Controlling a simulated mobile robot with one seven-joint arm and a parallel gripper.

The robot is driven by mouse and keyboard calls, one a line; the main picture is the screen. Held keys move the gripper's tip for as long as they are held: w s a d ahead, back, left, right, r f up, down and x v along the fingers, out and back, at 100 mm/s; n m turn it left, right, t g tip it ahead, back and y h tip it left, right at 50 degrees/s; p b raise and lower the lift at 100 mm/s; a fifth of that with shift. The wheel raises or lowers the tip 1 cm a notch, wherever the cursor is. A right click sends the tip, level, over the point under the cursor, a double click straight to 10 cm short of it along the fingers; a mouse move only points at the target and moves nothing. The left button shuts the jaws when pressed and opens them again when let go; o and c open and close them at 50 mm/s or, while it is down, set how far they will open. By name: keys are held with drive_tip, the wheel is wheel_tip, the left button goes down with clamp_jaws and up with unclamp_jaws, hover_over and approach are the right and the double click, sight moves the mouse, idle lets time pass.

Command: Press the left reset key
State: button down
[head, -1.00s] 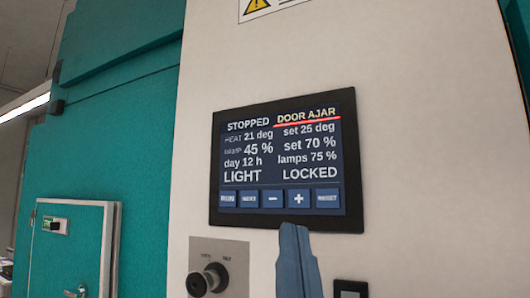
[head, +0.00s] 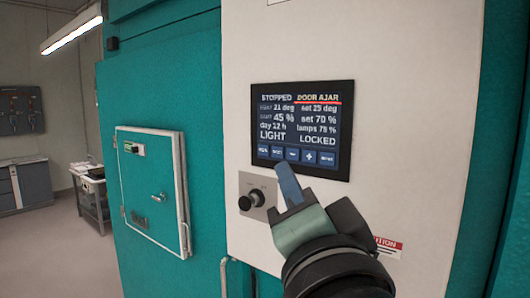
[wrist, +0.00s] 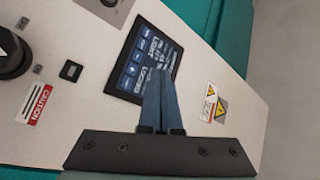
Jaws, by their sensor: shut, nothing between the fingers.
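The dark control screen (head: 301,128) is on the pale wall panel and reads STOPPED, DOOR AJAR and LOCKED. A row of blue keys runs along its bottom. The leftmost key (head: 263,150) and rightmost key (head: 327,158) have labels too small to read surely; I cannot tell which is the left reset key. The wrist view shows the fingers (wrist: 160,80) overlapping the screen's edge (wrist: 122,92). I cannot tell whether they touch it.
A black rotary knob (head: 252,200) on a metal plate sits below the screen. A small black square button (wrist: 70,71) and a caution label (wrist: 36,105) are also on the panel. A teal wall with a small closed door (head: 152,190) is at the left.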

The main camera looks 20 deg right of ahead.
sight(328, 159)
drive_tip(key=shift+w+d, duration=0.9)
drive_tip(key=shift+d, duration=0.25)
drive_tip(key=shift+w+d, duration=0.9)
drive_tip(key=shift+d, duration=0.3)
drive_tip(key=shift+w+d, duration=0.9)
drive_tip(key=shift+d, duration=0.25)
drive_tip(key=shift+d, duration=0.1)
drive_tip(key=shift+w+d, duration=0.25)
drive_tip(key=shift+w+d, duration=0.2)
drive_tip(key=shift+d, duration=0.05)
drive_tip(key=shift+s+a, duration=0.1)
drive_tip(key=shift+a, duration=0.05)
idle(0.4)
drive_tip(key=shift+s+a, duration=0.4)
drive_tip(key=shift+a, duration=0.05)
